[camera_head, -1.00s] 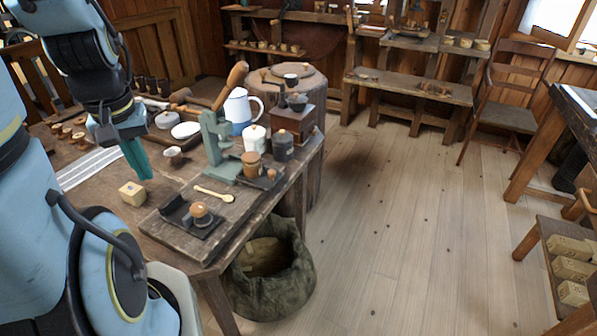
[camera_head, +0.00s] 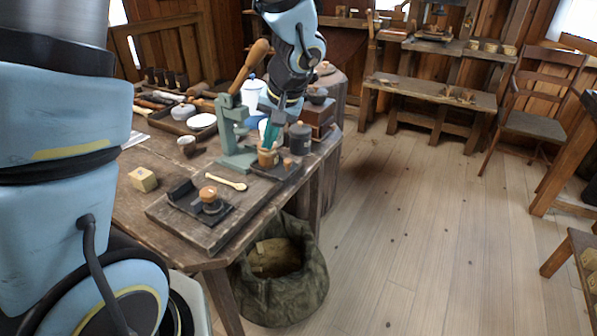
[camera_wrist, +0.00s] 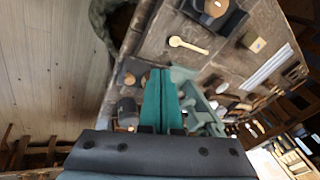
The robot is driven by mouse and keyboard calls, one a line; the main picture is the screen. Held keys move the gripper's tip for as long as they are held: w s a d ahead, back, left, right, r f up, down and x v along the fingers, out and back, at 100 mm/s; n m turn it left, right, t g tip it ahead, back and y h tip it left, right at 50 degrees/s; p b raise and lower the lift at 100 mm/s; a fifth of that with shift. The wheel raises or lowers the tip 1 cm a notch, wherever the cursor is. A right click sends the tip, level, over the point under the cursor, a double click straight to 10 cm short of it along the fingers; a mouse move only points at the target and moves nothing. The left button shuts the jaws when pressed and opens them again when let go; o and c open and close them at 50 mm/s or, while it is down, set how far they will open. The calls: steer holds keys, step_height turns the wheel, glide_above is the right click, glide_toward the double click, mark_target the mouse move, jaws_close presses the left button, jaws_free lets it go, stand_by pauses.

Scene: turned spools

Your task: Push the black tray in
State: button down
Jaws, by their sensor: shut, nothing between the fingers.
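A black tray (camera_head: 196,208) lies flat on the wooden board at the table's front, with a round wood-topped piece (camera_head: 209,198) on it. It shows partly at the top of the wrist view (camera_wrist: 238,20). A second small dark tray (camera_head: 287,172) lies near the table's right edge, beside the green press, with a wooden jar (camera_head: 268,158) on or behind it. My gripper (camera_head: 268,146), with teal fingers, points down just above or behind this jar. The fingers are together and empty, also in the wrist view (camera_wrist: 160,72). Whether they touch anything is unclear.
The green press (camera_head: 232,140) stands left of my gripper. A dark canister (camera_head: 300,138) stands to its right. A wooden spoon (camera_head: 226,182) and a wooden block (camera_head: 143,179) lie nearer. A cloth sack (camera_head: 285,290) stands on the floor below the table edge.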

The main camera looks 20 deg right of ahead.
steer(key=s+d+f+m+t+h+b, duration=0.1)
steer(key=s+d+f+m+t+b, duration=0.15)
steer(key=d, duration=1.05)
steer(key=w+a+f+p, duration=0.4)
steer(key=w+f, duration=0.4)
steer(key=shift+f+n, duration=0.4)
steer(key=shift+n, duration=0.05)
steer(key=shift+w, duration=0.2)
steer(key=w+a+b, duration=0.1)
steer(key=w+a, duration=0.1)
steer(key=w+a+b, duration=0.4)
steer(key=w, duration=0.1)
steer(key=shift+w+f, duration=0.1)
steer(key=shift+w+a+r, duration=0.15)
steer(key=shift+w+r, duration=0.05)
